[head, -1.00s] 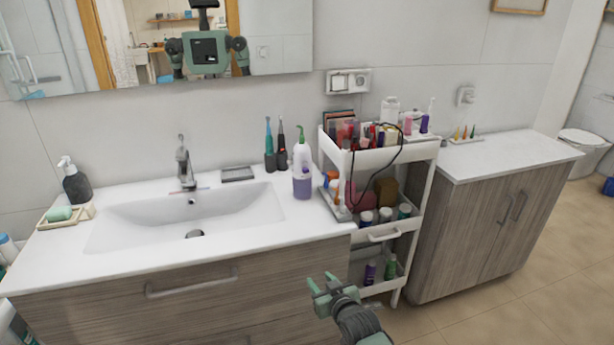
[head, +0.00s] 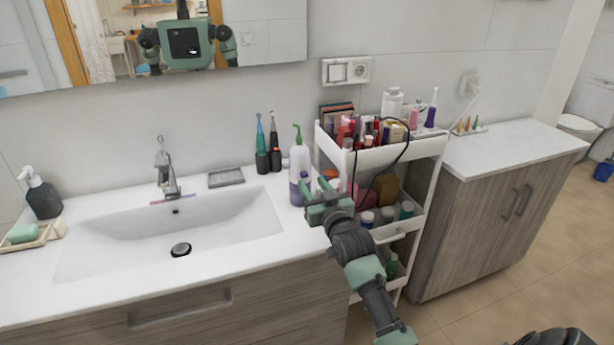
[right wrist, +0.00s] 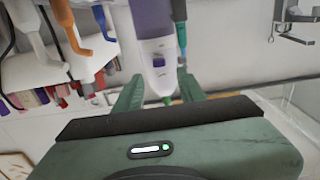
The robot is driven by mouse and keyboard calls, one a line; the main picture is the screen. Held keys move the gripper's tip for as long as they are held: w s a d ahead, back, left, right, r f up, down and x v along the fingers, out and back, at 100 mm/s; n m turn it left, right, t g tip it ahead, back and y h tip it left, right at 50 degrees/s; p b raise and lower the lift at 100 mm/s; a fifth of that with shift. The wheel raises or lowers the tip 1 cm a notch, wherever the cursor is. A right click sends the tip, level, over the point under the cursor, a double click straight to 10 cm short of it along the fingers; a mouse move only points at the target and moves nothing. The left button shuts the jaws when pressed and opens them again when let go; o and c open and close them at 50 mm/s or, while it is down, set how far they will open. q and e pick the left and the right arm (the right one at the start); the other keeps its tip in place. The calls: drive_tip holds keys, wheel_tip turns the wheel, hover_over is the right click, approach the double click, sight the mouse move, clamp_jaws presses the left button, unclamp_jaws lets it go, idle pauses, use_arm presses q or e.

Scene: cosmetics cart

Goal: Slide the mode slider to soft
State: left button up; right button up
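A white water flosser (head: 300,160) with a green nozzle and a purple lower part stands upright near the right end of the washbasin counter. In the right wrist view, which is upside down, its white body (right wrist: 157,48) carries a small purple control (right wrist: 158,62). This may be the mode slider; its setting is too small to read. My right gripper (head: 313,203) is beside the flosser's lower right in the head view. Its fingers (right wrist: 160,93) are apart, with the flosser showing between and beyond them. I cannot tell whether they touch it. My left gripper is not in view.
Two dark-based electric toothbrushes (head: 268,155) stand behind the flosser. A white cart (head: 375,158) full of cosmetics is close on the right, with a dark cable hanging over it. The basin (head: 235,220) and a grey dish (head: 226,178) lie to the left.

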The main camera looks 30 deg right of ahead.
sight(305, 175)
drive_tip(key=x, duration=0.3)
drive_tip(key=shift+f, duration=0.15)
drive_tip(key=shift+w+d, duration=0.15)
drive_tip(key=shift+w, duration=0.5)
drive_tip(key=c, duration=0.9)
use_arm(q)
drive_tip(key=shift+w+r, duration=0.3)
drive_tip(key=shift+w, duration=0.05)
use_arm(e)
clamp_jaws()
